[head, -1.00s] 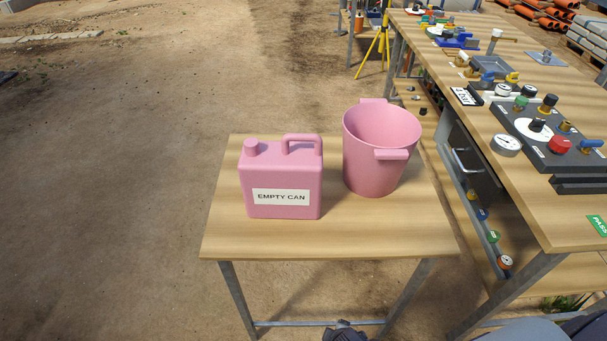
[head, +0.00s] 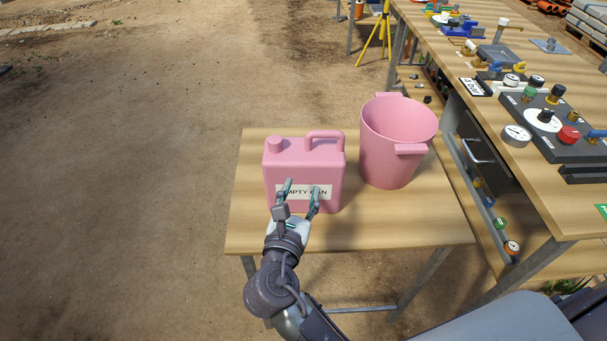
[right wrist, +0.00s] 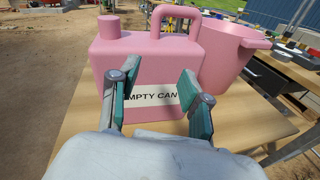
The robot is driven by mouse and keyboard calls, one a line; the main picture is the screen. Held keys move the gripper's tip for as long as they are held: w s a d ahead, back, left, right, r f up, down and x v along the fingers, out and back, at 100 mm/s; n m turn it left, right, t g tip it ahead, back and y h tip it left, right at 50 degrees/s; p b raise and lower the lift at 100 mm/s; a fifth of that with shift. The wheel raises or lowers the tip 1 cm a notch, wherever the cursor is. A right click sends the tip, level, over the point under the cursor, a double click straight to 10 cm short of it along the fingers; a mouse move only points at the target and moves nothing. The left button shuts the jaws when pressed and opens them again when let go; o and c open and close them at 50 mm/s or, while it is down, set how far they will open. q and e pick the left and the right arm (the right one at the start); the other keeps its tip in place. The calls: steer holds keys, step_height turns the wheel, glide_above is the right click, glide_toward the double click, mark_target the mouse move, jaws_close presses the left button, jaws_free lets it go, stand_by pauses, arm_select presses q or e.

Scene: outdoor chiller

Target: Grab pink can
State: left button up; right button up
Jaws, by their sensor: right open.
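The pink can (head: 306,158), with a cap, a top handle and an "EMPTY CAN" label, stands upright on a small wooden table (head: 345,230). It also shows in the right wrist view (right wrist: 150,62), straight ahead of the fingers. My right gripper (head: 301,188) is open in front of the can's labelled face. Its two fingers (right wrist: 158,92) are spread and empty, and they hide part of the label. I cannot tell whether the fingertips touch the can. My left gripper is not in view.
A pink bucket (head: 400,130) with side handles stands just right of the can, and it shows at right in the wrist view (right wrist: 228,55). A long workbench (head: 520,200) with gauges and valves runs along the right. Open dirt ground (head: 120,180) lies to the left.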

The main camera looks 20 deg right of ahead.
mark_target(308, 144)
steer(key=w+d+r, duration=0.1)
steer(key=w, duration=0.1)
steer(key=w+d+n+p, duration=0.1)
steer(key=w, duration=0.1)
steer(key=w+r+n, duration=0.1)
steer(key=w, duration=0.2)
steer(key=shift+w+d+r+t+h, duration=0.1)
steer(key=shift+d+r+t+h, duration=0.2)
steer(key=shift+d+t, duration=0.1)
steer(key=p+x, duration=0.2)
steer(key=x, duration=0.3)
steer(key=shift+w+d+f, duration=0.15)
steer(key=shift+d, duration=0.1)
steer(key=shift+w+d+f, duration=0.1)
steer(key=shift+w, duration=0.15)
steer(key=shift+s, duration=0.1)
steer(key=shift+c, duration=0.3)
jaws_close()
